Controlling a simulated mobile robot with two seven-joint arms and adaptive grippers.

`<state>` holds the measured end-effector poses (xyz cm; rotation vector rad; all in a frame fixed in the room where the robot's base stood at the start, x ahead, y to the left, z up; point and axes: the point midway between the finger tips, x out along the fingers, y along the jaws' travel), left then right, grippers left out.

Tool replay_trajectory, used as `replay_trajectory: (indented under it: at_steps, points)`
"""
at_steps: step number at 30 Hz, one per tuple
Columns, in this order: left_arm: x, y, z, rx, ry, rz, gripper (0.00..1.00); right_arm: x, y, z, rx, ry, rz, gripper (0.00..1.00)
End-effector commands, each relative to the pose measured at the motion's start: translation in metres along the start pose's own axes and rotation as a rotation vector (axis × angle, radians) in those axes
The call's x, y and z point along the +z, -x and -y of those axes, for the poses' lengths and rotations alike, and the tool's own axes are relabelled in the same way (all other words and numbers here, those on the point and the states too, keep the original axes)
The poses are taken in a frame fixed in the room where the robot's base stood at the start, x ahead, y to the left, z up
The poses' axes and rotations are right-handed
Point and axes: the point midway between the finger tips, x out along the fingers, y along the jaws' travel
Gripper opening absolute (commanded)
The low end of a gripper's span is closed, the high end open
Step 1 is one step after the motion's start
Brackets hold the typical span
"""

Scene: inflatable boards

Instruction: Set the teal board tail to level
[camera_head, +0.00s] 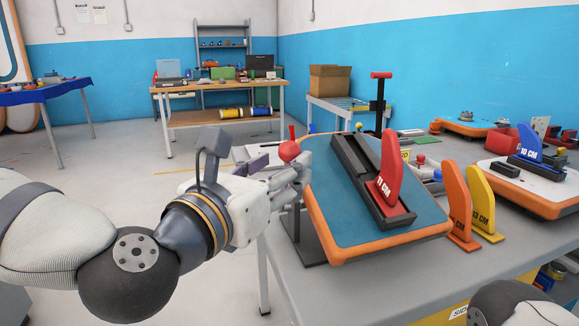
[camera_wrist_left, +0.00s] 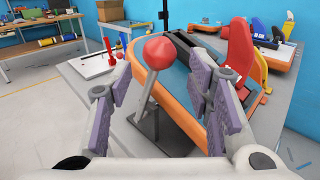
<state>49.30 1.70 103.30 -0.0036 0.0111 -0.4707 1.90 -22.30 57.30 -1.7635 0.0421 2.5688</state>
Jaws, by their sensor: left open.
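The teal board (camera_head: 335,215) has an orange rim and sits tilted on a dark stand (camera_head: 305,240) at the near left of the grey table. A black rail with a red fin (camera_head: 391,175) marked 11 CM runs along its top. A lever with a red ball knob (camera_head: 289,151) stands at the board's left edge. My left gripper (camera_head: 287,180) is at the knob. In the left wrist view, its purple-padded fingers (camera_wrist_left: 160,105) are spread, with the red knob (camera_wrist_left: 159,50) and grey lever shaft between them. I cannot tell whether they touch it. My right gripper is not in view.
Orange (camera_head: 458,205) and yellow (camera_head: 483,205) fins stand right of the board. A white board (camera_head: 535,190) with a blue fin lies farther right. A red-topped post (camera_head: 380,95) rises behind. The floor left of the table is clear.

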Motion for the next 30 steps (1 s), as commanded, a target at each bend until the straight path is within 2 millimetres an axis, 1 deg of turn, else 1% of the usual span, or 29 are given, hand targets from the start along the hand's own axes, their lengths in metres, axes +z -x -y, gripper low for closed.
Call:
replay_trajectory:
  at_steps: [1, 3, 6, 9, 15, 16, 17, 18, 20, 21, 22, 27, 29, 30]
  points:
    - [0.009, -0.009, 0.001, 0.0, -0.006, 0.011, 0.46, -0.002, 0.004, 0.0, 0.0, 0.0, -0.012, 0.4]
    - [0.01, -0.021, 0.001, 0.0, -0.007, 0.012, 0.46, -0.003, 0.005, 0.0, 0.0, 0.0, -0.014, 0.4]
    - [0.01, -0.033, 0.001, 0.0, -0.006, 0.012, 0.46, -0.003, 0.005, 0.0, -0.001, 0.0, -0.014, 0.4]
    - [0.01, -0.037, 0.001, -0.001, -0.006, 0.011, 0.46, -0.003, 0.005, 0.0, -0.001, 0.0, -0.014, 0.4]
    - [0.009, -0.038, 0.001, -0.001, -0.006, 0.01, 0.46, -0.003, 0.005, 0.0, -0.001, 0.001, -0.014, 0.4]
    - [0.009, -0.038, 0.001, -0.001, -0.006, 0.01, 0.44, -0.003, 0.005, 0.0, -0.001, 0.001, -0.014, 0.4]
    - [0.009, -0.038, 0.001, -0.001, -0.006, 0.01, 0.37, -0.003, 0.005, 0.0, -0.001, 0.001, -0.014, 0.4]
    - [0.009, -0.038, 0.001, -0.001, -0.006, 0.01, 0.28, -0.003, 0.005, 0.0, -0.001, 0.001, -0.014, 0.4]
    - [0.009, -0.038, 0.001, -0.001, -0.006, 0.01, 0.15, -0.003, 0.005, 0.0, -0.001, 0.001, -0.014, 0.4]
    - [0.009, -0.038, 0.001, -0.001, -0.006, 0.01, 0.06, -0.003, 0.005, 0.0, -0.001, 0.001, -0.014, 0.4]
    - [0.009, -0.038, 0.001, -0.001, -0.006, 0.01, 0.0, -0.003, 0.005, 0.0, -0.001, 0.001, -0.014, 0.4]
    - [0.01, -0.039, -0.001, 0.0, -0.004, 0.01, 0.0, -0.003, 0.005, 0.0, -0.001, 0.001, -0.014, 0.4]
    - [0.012, -0.044, -0.006, 0.002, -0.001, 0.01, 0.0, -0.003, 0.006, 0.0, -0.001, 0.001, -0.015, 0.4]
    - [0.014, -0.049, -0.011, 0.005, 0.0, 0.011, 0.0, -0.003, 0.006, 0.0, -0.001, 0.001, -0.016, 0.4]
